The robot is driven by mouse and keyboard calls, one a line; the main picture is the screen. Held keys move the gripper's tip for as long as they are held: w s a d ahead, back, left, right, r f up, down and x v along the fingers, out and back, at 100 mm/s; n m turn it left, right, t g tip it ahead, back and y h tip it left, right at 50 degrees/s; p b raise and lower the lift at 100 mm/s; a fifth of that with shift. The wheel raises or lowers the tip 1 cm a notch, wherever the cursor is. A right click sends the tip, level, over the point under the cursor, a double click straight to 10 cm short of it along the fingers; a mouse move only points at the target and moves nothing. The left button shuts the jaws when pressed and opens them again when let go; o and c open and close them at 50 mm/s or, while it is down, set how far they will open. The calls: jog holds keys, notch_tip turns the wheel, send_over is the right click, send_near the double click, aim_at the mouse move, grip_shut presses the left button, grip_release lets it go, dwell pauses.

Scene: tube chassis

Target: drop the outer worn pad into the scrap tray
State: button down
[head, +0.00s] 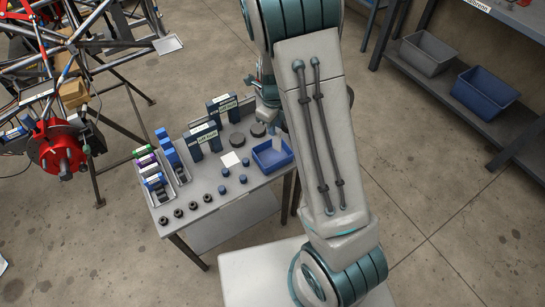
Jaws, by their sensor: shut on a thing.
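My gripper (269,122) is at the back right of the work table, partly hidden behind my own arm. It is shut on a small grey piece, which I take to be the outer worn pad (276,143); only part of it shows. The piece is over or near the blue tray (257,160), which I take to be the scrap tray, at the table's right side. I cannot tell whether the pad touches the tray. The tray's right part is close to my arm.
The table (208,208) holds labelled dark holders (204,137), black discs (237,140), a white square (231,160), small blue-topped cylinders (225,173), black round parts (178,212) and trays of coloured boxes (156,182). A red caliper (58,150) on the tube chassis stands left. A shelf (440,92) with bins stands right.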

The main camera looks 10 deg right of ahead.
jog(key=shift+f+b, duration=1.35)
jog(key=shift+f, duration=0.6)
jog(key=c, duration=1.3)
grip_release()
jog(key=shift+r, duration=0.1)
notch_tip(320, 180, up, 14)
jog(key=shift+s+a+f+p, duration=0.1)
jog(key=shift+a+f+p, duration=0.05)
jog(key=shift+p, duration=0.6)
